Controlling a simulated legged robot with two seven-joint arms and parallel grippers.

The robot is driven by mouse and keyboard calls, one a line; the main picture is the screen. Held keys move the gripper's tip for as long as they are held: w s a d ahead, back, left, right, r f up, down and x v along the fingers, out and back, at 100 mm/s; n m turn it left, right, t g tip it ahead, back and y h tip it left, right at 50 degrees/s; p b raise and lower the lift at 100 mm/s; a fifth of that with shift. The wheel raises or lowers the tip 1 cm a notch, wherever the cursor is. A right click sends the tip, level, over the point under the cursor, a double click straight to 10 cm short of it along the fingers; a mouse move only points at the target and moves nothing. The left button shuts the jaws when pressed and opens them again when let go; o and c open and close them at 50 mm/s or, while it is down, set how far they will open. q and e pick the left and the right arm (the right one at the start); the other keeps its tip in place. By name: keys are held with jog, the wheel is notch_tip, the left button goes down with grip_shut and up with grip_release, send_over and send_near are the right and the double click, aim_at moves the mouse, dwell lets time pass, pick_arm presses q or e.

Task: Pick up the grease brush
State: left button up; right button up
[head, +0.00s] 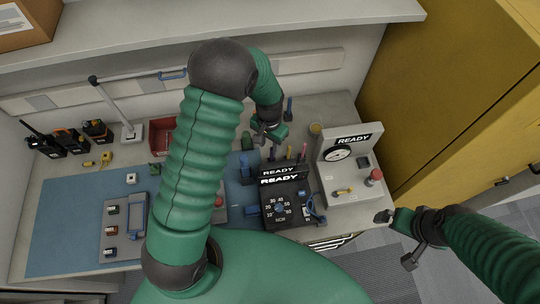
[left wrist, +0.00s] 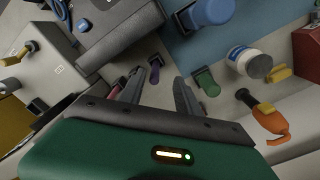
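Several small upright handled tools stand at the back of the bench beside the black READY unit (head: 285,207). I cannot tell for certain which of them is the grease brush. In the left wrist view a purple handle (left wrist: 155,75) shows between the fingertips, a green handle (left wrist: 205,82) stands to their right and a pinkish-red handle (left wrist: 115,90) to their left. My left gripper (head: 268,147) is over this group, fingers apart; the left wrist view shows them open and empty (left wrist: 160,80). My right gripper (head: 397,238) is open and empty off the bench's right front corner.
A grey gauge station (head: 345,180) stands right of the tools, before a yellow cabinet (head: 460,80). A red bin (head: 162,138), a lamp (head: 131,132) and radios (head: 70,140) are at the left. The blue mat (head: 65,215) has bare areas. A shelf (head: 330,18) overhangs the back.

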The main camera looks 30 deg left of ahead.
aim_at(271, 152)
pick_arm(q)
jog(key=f, duration=0.1)
jog(key=d+f+p, duration=0.1)
jog(key=f, duration=0.1)
jog(key=f+p, duration=0.1)
jog(key=shift+w+d+f, duration=0.3)
jog(key=shift+d+f, duration=0.05)
jog(key=shift+f, duration=0.05)
jog(key=shift+s+a+f, duration=0.1)
jog(key=shift+s+f, duration=0.1)
jog(key=shift+f, duration=0.1)
jog(key=shift+a+f, duration=0.1)
jog(key=shift+a, duration=0.1)
jog(key=shift+w+a+f, duration=0.2)
jog(key=shift+a, duration=0.15)
jog(key=shift+c, duration=0.6)
jog(key=shift+w+f, duration=0.1)
jog(key=shift+c, duration=2.4)
jog(key=shift+d, duration=0.15)
jog(key=shift+c, duration=1.2)
jog(key=shift+d+r, duration=0.2)
jog(key=shift+d, duration=0.05)
grip_shut()
pick_arm(e)
jog(key=shift+w+d+r, duration=0.4)
jog(key=shift+d+r, duration=0.25)
jog(key=shift+r, duration=0.2)
